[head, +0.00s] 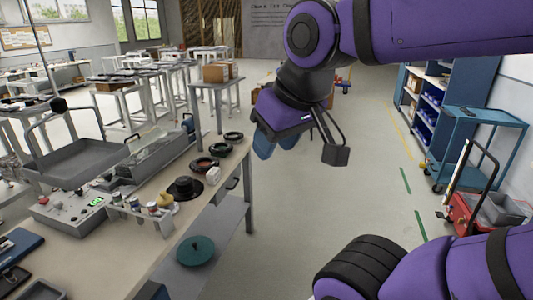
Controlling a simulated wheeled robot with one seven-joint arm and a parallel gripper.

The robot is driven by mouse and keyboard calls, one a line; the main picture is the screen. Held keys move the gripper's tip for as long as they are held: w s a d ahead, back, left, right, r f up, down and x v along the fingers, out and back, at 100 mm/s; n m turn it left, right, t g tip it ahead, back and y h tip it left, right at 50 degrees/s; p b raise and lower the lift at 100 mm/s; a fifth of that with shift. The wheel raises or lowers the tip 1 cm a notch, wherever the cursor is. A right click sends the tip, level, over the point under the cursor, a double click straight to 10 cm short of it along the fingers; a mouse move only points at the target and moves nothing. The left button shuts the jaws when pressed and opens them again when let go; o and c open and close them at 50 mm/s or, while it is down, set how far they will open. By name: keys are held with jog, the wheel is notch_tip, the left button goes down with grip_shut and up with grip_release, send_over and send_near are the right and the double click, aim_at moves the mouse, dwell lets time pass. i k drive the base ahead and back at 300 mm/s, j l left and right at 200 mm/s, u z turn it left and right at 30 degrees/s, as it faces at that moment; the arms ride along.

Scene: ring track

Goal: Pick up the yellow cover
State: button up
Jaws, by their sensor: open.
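A small yellow piece (165,200), which looks like the yellow cover, sits at the right end of a row of small cups or jars in a rack on the workbench. It is small in the picture, so its exact shape and what it rests on are hard to tell. My gripper (276,144) hangs in the air to the right of the bench, over the open floor. It is open and looks empty, well apart from the yellow piece.
The workbench (108,262) also holds a black round part (185,188), dark rings (205,164), a white block (213,174), a control box (68,212) and a grey tray (70,168). A green disc (195,251) lies on the lower shelf.

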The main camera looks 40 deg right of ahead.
aim_at(164, 199)
jog(key=i+l+z, duration=0.25)
jog(key=z, duration=0.15)
jog(key=i+u, duration=0.15)
jog(key=u, duration=0.3)
jog(key=l+u, duration=0.2)
jog(key=u, duration=0.25)
jog(key=i+l+u, duration=0.15)
jog(key=u, duration=0.3)
jog(key=i+l+u, duration=0.15)
jog(key=l, duration=0.35)
jog(key=i+l+u, duration=0.15)
jog(key=l, duration=0.4)
jog(key=i+l+u, duration=0.2)
jog(key=l, duration=0.35)
jog(key=l+u, duration=0.15)
jog(key=l, duration=0.4)
